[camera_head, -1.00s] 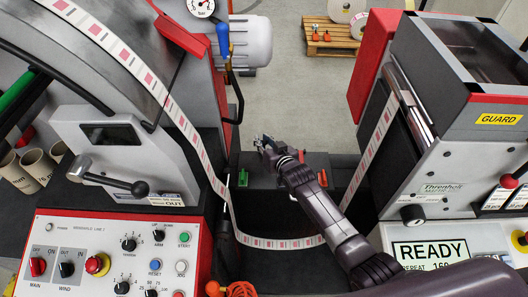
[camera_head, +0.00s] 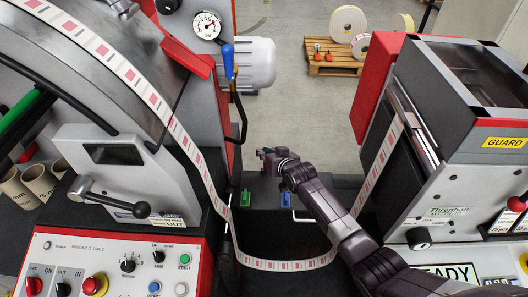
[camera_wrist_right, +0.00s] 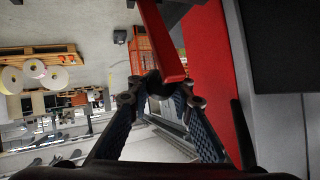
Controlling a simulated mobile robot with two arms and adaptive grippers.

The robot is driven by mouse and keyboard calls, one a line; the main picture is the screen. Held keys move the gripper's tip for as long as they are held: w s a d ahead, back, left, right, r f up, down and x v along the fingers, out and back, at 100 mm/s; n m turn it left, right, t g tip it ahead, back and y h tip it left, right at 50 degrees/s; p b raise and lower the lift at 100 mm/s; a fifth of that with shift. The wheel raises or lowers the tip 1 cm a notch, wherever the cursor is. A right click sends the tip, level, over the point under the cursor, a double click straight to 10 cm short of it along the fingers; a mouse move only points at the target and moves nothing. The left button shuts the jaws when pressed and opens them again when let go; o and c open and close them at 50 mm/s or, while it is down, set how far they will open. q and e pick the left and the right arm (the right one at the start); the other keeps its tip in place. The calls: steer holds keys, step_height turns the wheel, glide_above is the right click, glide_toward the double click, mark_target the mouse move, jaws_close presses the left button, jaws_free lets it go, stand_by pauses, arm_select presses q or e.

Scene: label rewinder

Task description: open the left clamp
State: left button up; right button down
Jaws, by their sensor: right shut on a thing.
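My right gripper (camera_head: 268,153) reaches in from the lower right over the dark bed between the two machine halves. I cannot tell for sure whether this bar belongs to the left clamp. In the head view the gripper itself hides what it holds. My left gripper is not in view.
The label web (camera_head: 287,264) hangs in a loop in front of the bed. A black-knobbed crank (camera_head: 110,196) and control panel (camera_head: 110,268) are at left. The guarded unit (camera_head: 460,150) stands at right. A pallet with rolls (camera_head: 336,62) lies behind on open floor.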

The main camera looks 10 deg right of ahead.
steer(key=shift+w+d+r, duration=0.25)
steer(key=shift+d+r, duration=0.1)
steer(key=shift+d, duration=0.1)
stand_by(0.5)
steer(key=c, duration=2.1)
jaws_free()
steer(key=shift+o, duration=0.4)
steer(key=shift+s+d, duration=0.1)
steer(key=shift+d, duration=0.05)
steer(key=shift+s+f, duration=0.25)
steer(key=shift+v, duration=0.75)
steer(key=v, duration=1)
steer(key=shift+s, duration=0.2)
